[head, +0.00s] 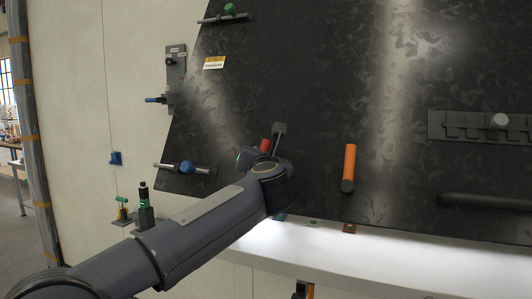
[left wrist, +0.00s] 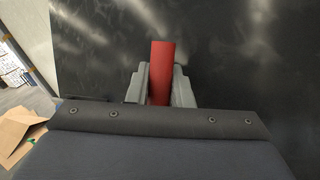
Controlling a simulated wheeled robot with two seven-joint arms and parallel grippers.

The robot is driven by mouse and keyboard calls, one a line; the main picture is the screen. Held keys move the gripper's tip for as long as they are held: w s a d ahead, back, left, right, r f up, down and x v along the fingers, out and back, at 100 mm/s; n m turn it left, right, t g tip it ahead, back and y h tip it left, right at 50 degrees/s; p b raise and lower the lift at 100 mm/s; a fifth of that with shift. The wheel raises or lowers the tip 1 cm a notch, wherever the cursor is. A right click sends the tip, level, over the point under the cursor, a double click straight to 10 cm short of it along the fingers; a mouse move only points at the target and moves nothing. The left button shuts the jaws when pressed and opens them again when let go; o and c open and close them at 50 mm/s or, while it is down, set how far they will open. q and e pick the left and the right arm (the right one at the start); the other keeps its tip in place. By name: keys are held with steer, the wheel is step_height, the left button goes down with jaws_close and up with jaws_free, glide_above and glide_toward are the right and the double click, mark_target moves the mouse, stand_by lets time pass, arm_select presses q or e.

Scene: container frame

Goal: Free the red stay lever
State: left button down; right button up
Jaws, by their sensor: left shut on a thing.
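The red stay lever (head: 265,145) shows at the dark panel (head: 300,60) in the head view, mostly hidden by my left wrist. In the left wrist view the red lever (left wrist: 161,62) stands up between the two grey fingers of my left gripper (left wrist: 160,84). The fingers are shut on it from both sides. Its lower end is hidden behind my wrist. In the head view my left gripper (head: 258,155) is at the panel's lower left part. A grey bracket (head: 279,130) stands just right of the red lever. My right gripper is not in view.
An orange handle (head: 349,165) sticks out right of my left wrist. A blue-knobbed bolt (head: 186,167) and a green-knobbed bolt (head: 230,9) sit on the panel's left edge. A slotted rail (head: 470,126) is at the right. A white ledge (head: 400,262) runs below.

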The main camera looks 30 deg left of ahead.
arm_select(q)
steer(key=shift+a+n+g+p, duration=0.35)
steer(key=shift+n+g, duration=0.35)
steer(key=shift+n, duration=0.4)
steer(key=shift+a, duration=0.1)
steer(key=c, duration=1.6)
jaws_free()
steer(key=shift+o, duration=0.2)
steer(key=shift+s, duration=0.1)
steer(key=b+v, duration=0.2)
steer(key=v, duration=0.5)
steer(key=shift+s+d, duration=0.2)
steer(key=shift+d, duration=0.1)
